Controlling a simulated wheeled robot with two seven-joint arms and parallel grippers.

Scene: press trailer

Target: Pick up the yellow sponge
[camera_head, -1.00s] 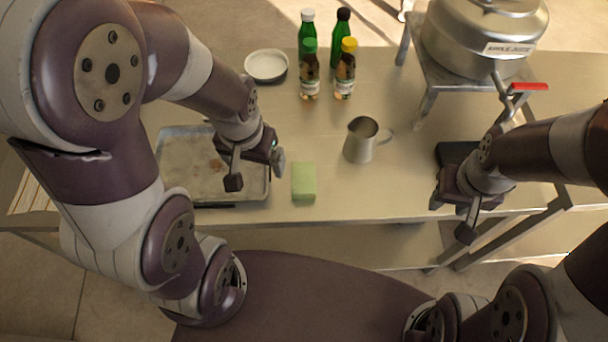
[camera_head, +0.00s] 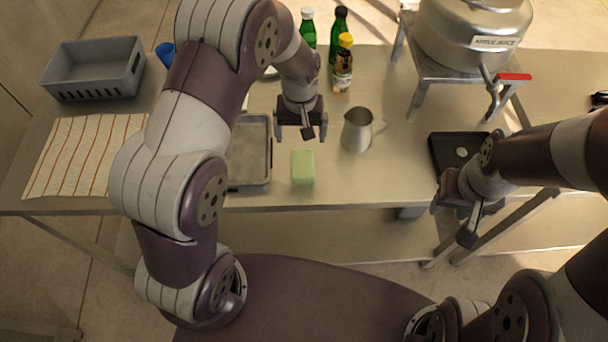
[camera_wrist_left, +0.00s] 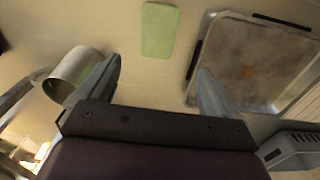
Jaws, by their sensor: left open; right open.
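A light green block-shaped sponge (camera_head: 303,168) lies on the table, right of the metal tray; I see no plainly yellow sponge. It also shows at the top of the left wrist view (camera_wrist_left: 160,30). My left gripper (camera_head: 301,135) is open and empty above the table, just beyond the sponge's far end in the head view. In the left wrist view its spread fingers (camera_wrist_left: 157,72) stand apart from the sponge, which lies ahead between their lines. My right gripper (camera_head: 452,221) is open and empty near the table's front edge at the right.
A metal jug (camera_head: 357,131) stands close right of my left gripper. The metal tray (camera_head: 268,160) lies left of the sponge. Several bottles (camera_head: 343,70) stand behind. A black tray (camera_head: 440,152) and a metal press (camera_head: 470,35) are at the right. A grey basket (camera_head: 95,82) and striped cloth (camera_head: 80,155) are at the left.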

